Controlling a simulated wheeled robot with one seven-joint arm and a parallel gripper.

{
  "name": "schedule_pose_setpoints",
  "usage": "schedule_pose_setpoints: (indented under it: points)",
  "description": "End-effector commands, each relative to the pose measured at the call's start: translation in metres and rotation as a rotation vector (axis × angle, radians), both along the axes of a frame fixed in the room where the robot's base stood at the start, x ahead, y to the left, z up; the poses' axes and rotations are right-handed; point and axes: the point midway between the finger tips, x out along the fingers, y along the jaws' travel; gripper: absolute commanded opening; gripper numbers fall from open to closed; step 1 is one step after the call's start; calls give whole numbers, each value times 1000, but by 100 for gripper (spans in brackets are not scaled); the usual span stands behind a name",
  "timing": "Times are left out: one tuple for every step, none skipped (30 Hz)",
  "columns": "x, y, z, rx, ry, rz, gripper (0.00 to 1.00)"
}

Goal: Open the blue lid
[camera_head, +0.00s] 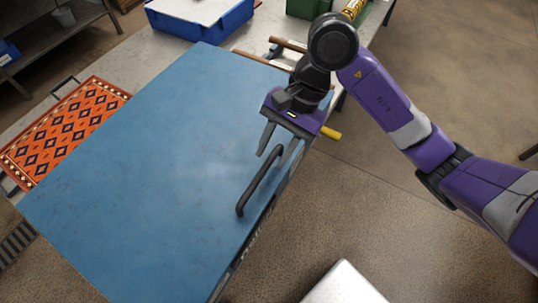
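The blue lid (165,160) is a large flat panel that fills the left and middle of the head view. It lies flat and looks shut. A dark bar handle (258,182) stands near its right edge. My gripper (275,158) points down at the far end of the handle. Its two fingers are spread apart, with the handle's upper end close to or between them. I cannot tell whether they touch the handle.
An orange patterned rug (62,130) lies at the left. A blue crate (200,18) and a green box (308,8) stand at the back. A pale box (343,284) is at the bottom. Brown floor (440,235) is open at the right.

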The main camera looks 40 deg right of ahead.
Motion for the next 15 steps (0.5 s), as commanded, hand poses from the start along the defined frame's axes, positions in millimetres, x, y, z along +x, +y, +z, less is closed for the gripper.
schedule_pose_setpoints:
  points:
    - [0, 4, -5, 4, 2, -1, 36]
    - [0, 5, -8, 4, 2, -1, 36]
    - [0, 7, -12, 4, 2, -2, 36]
    - [1, 8, -15, 3, 1, -2, 36]
    - [1, 9, -17, 3, 1, 0, 36]
    - [1, 10, -19, 2, 1, 0, 36]
    - [1, 11, -21, 2, 0, -1, 36]
    - [1, 11, -22, 2, 0, -1, 36]
    - [1, 12, -24, 2, 0, -1, 36]
    - [1, 12, -24, 1, -1, 0, 36]
    - [1, 12, -25, 1, -1, 0, 36]
    - [2, 12, -25, 1, -1, 0, 36]
    - [2, 12, -25, 0, -1, 0, 36]
    - [2, 12, -25, 0, -1, 0, 36]
    - [2, 12, -25, 0, -1, 0, 36]
